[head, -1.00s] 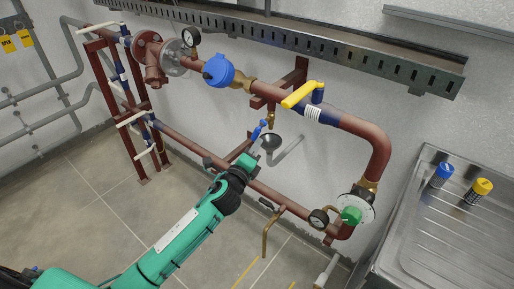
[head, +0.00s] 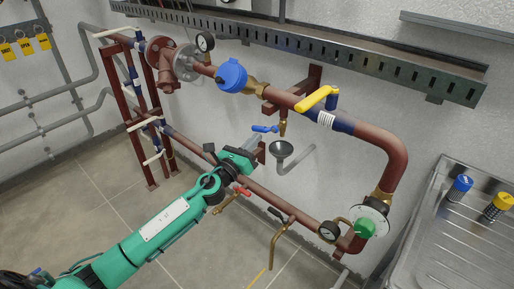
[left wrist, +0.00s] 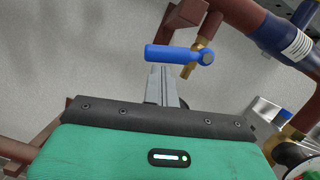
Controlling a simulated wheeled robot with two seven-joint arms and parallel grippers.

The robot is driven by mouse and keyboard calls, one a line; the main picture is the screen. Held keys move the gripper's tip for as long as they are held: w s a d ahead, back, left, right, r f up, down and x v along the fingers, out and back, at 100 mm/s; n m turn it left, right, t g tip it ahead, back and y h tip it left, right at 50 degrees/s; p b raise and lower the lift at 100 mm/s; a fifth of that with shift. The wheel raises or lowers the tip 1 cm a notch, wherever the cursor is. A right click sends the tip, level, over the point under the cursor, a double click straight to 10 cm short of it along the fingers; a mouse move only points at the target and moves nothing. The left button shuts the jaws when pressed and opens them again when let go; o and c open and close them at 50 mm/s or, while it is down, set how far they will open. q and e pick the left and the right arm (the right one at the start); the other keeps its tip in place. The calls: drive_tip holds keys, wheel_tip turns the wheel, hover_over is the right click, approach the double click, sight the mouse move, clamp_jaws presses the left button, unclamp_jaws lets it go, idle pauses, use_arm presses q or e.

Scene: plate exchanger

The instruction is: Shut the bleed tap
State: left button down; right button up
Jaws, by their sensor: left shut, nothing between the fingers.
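The bleed tap has a blue lever (head: 265,128) and a small brass body (head: 283,126), below the red pipe and above a dark funnel (head: 281,149). The lever points left, roughly level, across the brass outlet. In the left wrist view the blue lever (left wrist: 172,53) crosses just above my fingertips, and the brass body (left wrist: 191,68) shows at its right end. My left gripper (head: 256,138) is shut and empty, just below the lever; its fingers (left wrist: 168,72) point up toward it. I cannot tell whether they touch it. My right gripper is not in view.
A yellow lever valve (head: 317,98) sits on the red pipe at upper right. A blue round meter (head: 231,76) is to its left. A lower red pipe (head: 262,194) runs near my left arm. A steel sink (head: 440,230) stands at right.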

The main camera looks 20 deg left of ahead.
use_arm(q)
drive_tip(key=shift+w+a+r+m+h, duration=0.1)
drive_tip(key=shift+a+r+m+h, duration=0.25)
drive_tip(key=shift+m, duration=0.6)
drive_tip(key=shift+w+a+r+m+h, duration=0.15)
drive_tip(key=shift+r+m+h, duration=0.2)
drive_tip(key=shift+m, duration=0.6)
drive_tip(key=shift+r, duration=0.1)
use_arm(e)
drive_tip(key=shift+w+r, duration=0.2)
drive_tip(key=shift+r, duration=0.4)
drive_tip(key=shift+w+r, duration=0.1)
